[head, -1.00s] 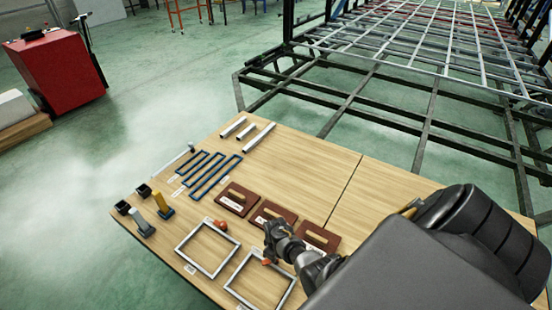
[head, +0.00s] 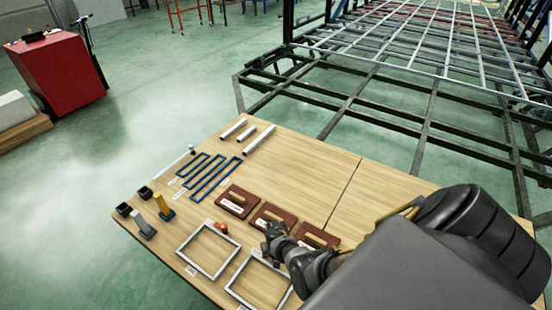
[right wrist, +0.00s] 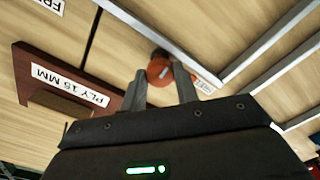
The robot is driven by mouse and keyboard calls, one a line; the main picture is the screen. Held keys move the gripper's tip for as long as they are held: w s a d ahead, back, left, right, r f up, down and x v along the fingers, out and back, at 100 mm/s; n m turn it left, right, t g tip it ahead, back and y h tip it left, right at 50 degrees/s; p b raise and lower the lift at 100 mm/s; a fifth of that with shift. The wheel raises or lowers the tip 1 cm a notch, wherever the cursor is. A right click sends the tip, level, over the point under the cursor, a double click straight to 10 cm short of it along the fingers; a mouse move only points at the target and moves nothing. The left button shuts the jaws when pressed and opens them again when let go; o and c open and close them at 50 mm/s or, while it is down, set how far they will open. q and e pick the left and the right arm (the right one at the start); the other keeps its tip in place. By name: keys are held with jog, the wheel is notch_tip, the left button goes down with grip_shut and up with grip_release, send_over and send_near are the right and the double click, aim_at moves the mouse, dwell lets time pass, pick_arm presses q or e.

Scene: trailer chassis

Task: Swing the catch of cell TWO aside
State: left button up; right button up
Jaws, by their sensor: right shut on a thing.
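Two square metal frames lie on the table in the head view, a left one (head: 181,247) and a right one (head: 231,291). An orange-red catch (head: 221,227) is at the top corner of the left frame. My right gripper (head: 270,242) is at the top of the right frame. In the right wrist view my right gripper (right wrist: 162,75) is shut on a round red-orange knob (right wrist: 159,70), beside a metal frame bar (right wrist: 180,44). Another orange part (right wrist: 206,86) shows just beyond the right finger. No cell number is readable. My left gripper is out of view.
Brown plywood boards with handles (head: 237,201) lie close behind the frames. Blue frames (head: 214,180), metal bars (head: 258,139) and small clamp-like pieces (head: 163,206) are further left and back. A trailer chassis (head: 425,125) stands behind.

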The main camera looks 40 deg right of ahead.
jog(key=shift+m, duration=0.4)
jog(key=o, duration=1)
jog(key=shift+c, duration=0.2)
jog(key=shift+r, duration=0.15)
notch_tip(320, 180, up, 10)
jog(key=p, duration=0.4)
jog(key=shift+r+p, duration=0.25)
jog(key=shift+p, duration=0.05)
